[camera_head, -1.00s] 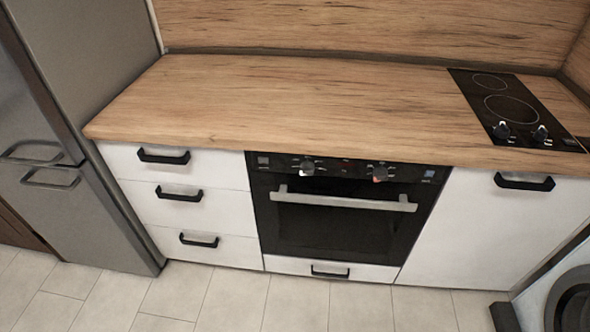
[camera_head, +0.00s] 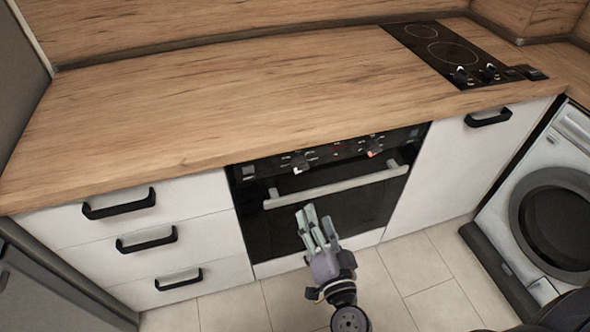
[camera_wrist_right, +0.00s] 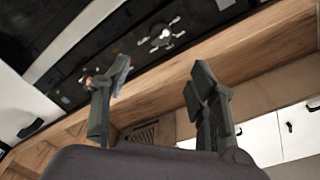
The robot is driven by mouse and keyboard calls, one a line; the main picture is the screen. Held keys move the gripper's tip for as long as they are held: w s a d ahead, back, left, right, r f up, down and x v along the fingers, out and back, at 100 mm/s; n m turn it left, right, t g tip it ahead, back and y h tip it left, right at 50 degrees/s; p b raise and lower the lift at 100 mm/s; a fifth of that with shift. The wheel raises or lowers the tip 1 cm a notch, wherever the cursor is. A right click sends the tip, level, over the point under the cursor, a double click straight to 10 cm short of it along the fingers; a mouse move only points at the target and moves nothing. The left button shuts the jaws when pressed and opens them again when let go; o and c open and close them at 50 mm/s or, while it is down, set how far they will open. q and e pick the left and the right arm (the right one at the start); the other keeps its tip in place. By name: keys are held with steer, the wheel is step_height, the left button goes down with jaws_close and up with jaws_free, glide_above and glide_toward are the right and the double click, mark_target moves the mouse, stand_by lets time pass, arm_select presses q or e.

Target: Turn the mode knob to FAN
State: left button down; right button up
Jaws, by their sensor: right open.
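The black oven (camera_head: 325,205) has a control panel along its top with two knobs. I cannot read which is the mode knob or where FAN is. My right gripper (camera_head: 318,215) is in front of the oven door, below the handle, pointing up toward the panel. In the right wrist view the gripper (camera_wrist_right: 160,75) is open and empty, with a whitish knob (camera_wrist_right: 165,36) beyond the fingers and a reddish-tipped knob behind one finger. My left gripper is out of view.
The oven handle (camera_head: 336,187) projects below the panel. The wooden worktop (camera_head: 200,95) overhangs above it. A hob (camera_head: 450,52) with its own knobs is at the back right. Drawers (camera_head: 145,240) stand left, a washing machine (camera_head: 550,210) right. The tiled floor (camera_head: 425,265) in front looks clear.

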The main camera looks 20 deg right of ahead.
mark_target(301, 171)
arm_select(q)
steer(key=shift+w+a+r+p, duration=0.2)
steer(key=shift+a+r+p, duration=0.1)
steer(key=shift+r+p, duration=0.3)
arm_select(e)
steer(key=w, duration=1.5)
steer(key=shift+w+d, duration=0.2)
steer(key=shift+d, duration=0.05)
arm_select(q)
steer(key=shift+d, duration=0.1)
arm_select(e)
steer(key=c, duration=1.2)
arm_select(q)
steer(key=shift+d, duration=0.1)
arm_select(e)
steer(key=shift+o, duration=0.2)
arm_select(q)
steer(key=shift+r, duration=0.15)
